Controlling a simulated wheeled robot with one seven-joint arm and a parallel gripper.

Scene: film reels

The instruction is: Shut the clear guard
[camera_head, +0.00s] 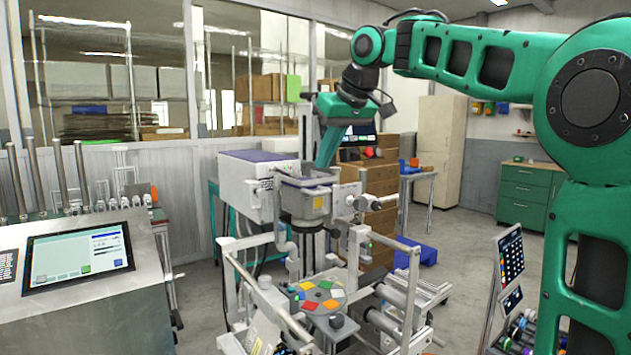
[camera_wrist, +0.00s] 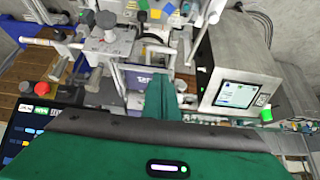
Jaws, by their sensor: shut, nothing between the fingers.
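My gripper (camera_wrist: 160,85) shows in the wrist view as a narrow green shape pointing away from the camera; its fingers are shut and empty. In the head view the green end of my arm (camera_head: 327,140) reaches down over a machine with a grey box-shaped head (camera_head: 306,203). In front of that head is a round disc with coloured patches (camera_head: 318,293), between pale metal posts and rails. I cannot make out the clear guard's panel for certain in either view, nor whether it is open or shut. I cannot tell whether my gripper touches the machine.
A steel cabinet with a touchscreen (camera_head: 78,257) stands at the left. A panel with a dark screen (camera_head: 510,265) stands at the right front. Brown drawers (camera_head: 381,180) and a green cabinet (camera_head: 526,195) are behind. Open floor lies at the right rear.

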